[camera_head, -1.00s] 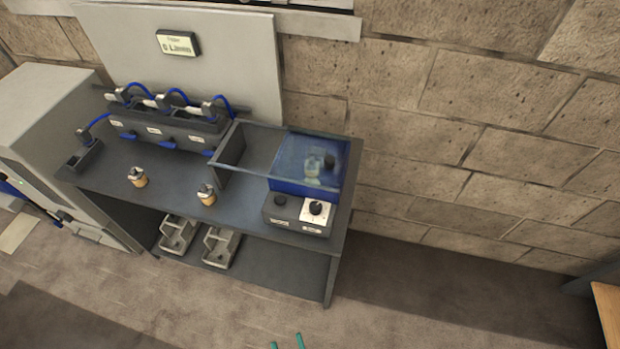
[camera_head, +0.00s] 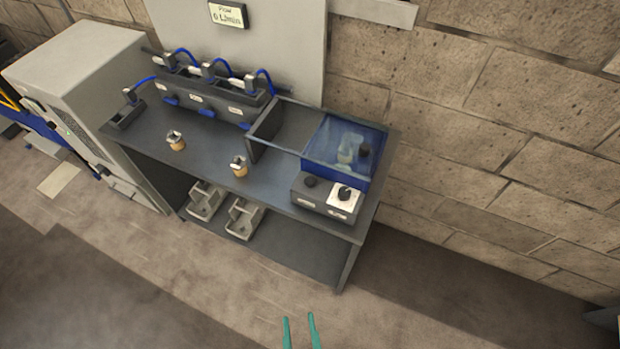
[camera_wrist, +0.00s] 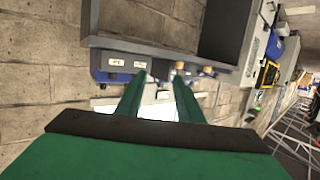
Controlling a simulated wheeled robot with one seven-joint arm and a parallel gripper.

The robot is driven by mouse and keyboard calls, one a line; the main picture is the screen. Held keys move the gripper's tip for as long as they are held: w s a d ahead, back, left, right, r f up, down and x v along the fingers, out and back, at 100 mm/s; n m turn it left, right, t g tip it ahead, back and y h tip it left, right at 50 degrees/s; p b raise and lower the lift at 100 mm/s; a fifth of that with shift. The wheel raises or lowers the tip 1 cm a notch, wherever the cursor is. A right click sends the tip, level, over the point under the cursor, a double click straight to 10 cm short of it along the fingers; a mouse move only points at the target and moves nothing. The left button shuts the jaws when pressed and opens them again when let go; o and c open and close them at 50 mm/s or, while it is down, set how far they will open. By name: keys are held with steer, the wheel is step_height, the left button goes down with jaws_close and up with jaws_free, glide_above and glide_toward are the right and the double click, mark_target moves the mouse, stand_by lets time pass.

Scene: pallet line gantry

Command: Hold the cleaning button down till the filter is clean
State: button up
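A dark control box (camera_head: 322,206) stands at the front right of the bench. It has a round black button (camera_head: 311,182) on the left and a black knob (camera_head: 345,192) on a white plate at the right. The labels are too small to read, so I cannot tell which control is for cleaning. Behind the box is a clear and blue tank (camera_head: 345,145) with a pale, blurred shape inside, perhaps the filter. My gripper (camera_head: 299,319) has two green fingers, apart and empty, low in the head view, in front of the bench. The fingers also show apart in the wrist view (camera_wrist: 157,88).
Two small cups (camera_head: 176,143) stand on the bench (camera_head: 209,157), before a dark manifold (camera_head: 205,97) with blue hoses. Grey bins (camera_head: 243,218) sit on the lower shelf. A wall display (camera_head: 228,14) reads 0 L/min. Floor before the bench is clear.

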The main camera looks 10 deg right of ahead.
jaws_close()
stand_by(1.6)
